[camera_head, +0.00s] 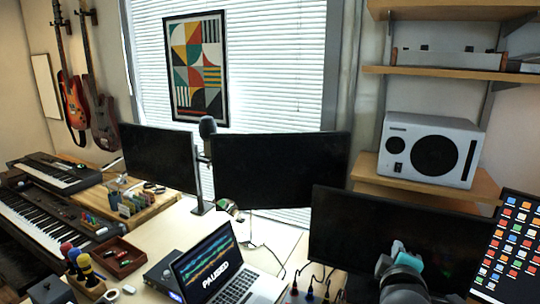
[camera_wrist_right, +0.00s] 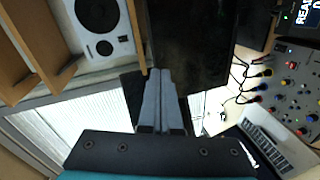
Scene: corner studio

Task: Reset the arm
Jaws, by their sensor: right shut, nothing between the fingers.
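My right gripper (camera_wrist_right: 160,74) is shut and empty, its two grey fingers pressed together in the right wrist view. In the head view my right arm, with a grey and teal wrist (camera_head: 404,258), rises at the bottom right in front of a dark monitor (camera_head: 385,235). Its fingers are hard to make out there. My left gripper is not in view.
A laptop (camera_head: 226,268) reading "PAUSED" stands on the desk, with a mixer (camera_wrist_right: 292,95) near it. Two more monitors (camera_head: 280,170) stand behind. A white speaker (camera_head: 430,150) sits on a shelf at right. Keyboards (camera_head: 45,215) and a red tray (camera_head: 118,258) are at left.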

